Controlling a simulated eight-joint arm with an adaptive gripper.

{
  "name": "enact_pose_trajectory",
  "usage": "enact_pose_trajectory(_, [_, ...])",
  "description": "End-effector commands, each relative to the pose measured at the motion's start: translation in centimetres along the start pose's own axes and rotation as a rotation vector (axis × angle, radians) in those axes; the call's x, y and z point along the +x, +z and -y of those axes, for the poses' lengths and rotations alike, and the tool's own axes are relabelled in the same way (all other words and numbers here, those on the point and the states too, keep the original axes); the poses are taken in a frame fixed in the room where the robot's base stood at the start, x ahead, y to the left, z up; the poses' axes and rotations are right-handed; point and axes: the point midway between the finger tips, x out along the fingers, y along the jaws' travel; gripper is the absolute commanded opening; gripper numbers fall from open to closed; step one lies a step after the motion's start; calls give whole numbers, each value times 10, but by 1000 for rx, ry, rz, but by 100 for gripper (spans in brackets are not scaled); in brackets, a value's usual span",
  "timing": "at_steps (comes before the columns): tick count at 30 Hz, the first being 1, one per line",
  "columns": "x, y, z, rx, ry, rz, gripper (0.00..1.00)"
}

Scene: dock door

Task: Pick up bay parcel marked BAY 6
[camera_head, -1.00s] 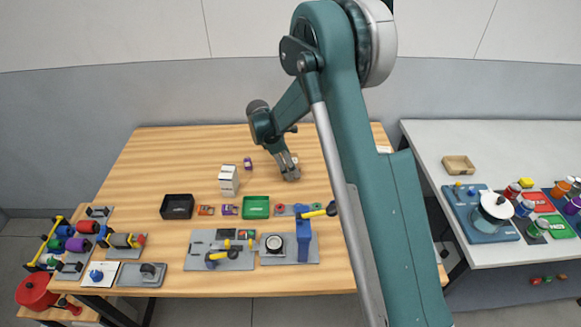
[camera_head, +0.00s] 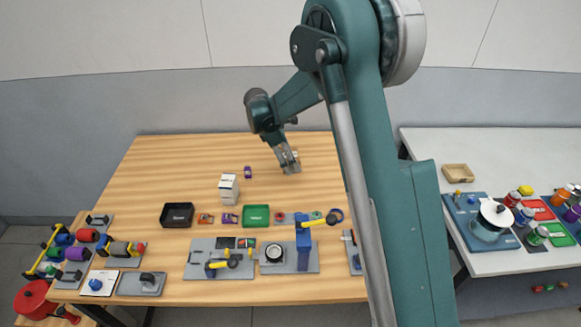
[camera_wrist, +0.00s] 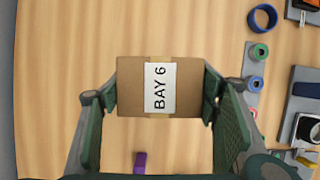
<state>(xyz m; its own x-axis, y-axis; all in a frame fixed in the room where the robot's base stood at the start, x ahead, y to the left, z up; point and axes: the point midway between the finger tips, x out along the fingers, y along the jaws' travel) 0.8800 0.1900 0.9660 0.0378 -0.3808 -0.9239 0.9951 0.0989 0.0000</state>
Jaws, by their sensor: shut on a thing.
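The bay parcel (camera_wrist: 132,88) is a brown cardboard box with a tape strip and a white label reading BAY 6. In the wrist view it sits between the two fingers of my gripper (camera_wrist: 162,92), which touch its left and right sides. My gripper (camera_head: 290,162) is shut on it. In the head view the gripper hangs over the back middle of the wooden table (camera_head: 180,155), and the parcel is mostly hidden there.
A white box (camera_head: 229,188) and a small purple item (camera_head: 248,172) stand left of the gripper. A black tray (camera_head: 177,215) and a green tray (camera_head: 257,216) lie nearer the front, with fixtures before them. The table's back left is clear.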

Motion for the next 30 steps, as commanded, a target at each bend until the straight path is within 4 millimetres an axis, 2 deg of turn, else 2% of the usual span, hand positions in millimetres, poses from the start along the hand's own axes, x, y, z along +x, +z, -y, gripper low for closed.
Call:
enact_pose_trajectory(3, [-12,5,0,0,0,0,45])
enact_pose_trajectory(8, [-18,8,0,0,0,0,45])
enact_pose_trajectory(30, [-19,8,0,0,0,0,45])
